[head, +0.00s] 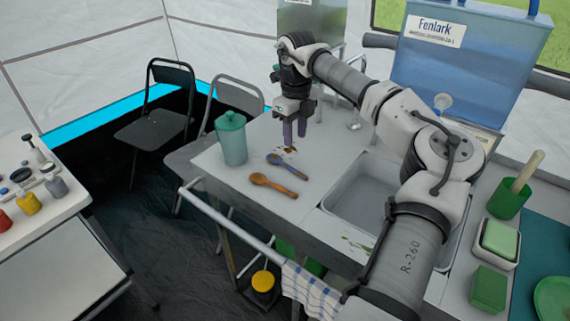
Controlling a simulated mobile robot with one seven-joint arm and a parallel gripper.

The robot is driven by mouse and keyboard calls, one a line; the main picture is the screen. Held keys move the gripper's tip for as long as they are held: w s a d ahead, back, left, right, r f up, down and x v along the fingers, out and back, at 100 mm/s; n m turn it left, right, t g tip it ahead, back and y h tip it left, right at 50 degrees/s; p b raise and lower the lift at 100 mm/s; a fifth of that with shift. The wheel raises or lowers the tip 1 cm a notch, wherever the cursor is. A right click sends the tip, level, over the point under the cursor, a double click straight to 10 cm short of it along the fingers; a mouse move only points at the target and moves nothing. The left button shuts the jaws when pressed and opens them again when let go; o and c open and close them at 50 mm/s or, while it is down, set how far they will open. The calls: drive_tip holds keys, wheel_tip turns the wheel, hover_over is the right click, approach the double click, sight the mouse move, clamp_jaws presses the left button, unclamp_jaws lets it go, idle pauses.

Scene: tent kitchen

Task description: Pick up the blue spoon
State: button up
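The blue spoon (290,168) lies on the grey counter, its bowl to the left and its handle running down to the right. My gripper (295,136) hangs fingers-down above the counter, just behind and above the blue spoon in the head view. Its two fingers show apart, with nothing between them. The blue spoon is in full view and apart from the gripper.
An orange-brown spoon (273,184) lies in front of the blue one. A green lidded jar (231,138) stands to the left. A sink (368,192) is to the right. Brown specks lie under the gripper. The counter's front edge has a rail (232,222).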

hover_over(291, 168)
drive_tip(key=f, duration=0.4)
drive_tip(key=shift+w+d+f, duration=0.15)
drive_tip(key=shift+w+d, duration=0.15)
drive_tip(key=f, duration=0.1)
drive_tip(key=f+p, duration=0.2)
drive_tip(key=f, duration=0.1)
drive_tip(key=shift+s+a, duration=0.25)
drive_tip(key=shift+s, duration=0.05)
drive_tip(key=shift+f, duration=0.6)
clamp_jaws()
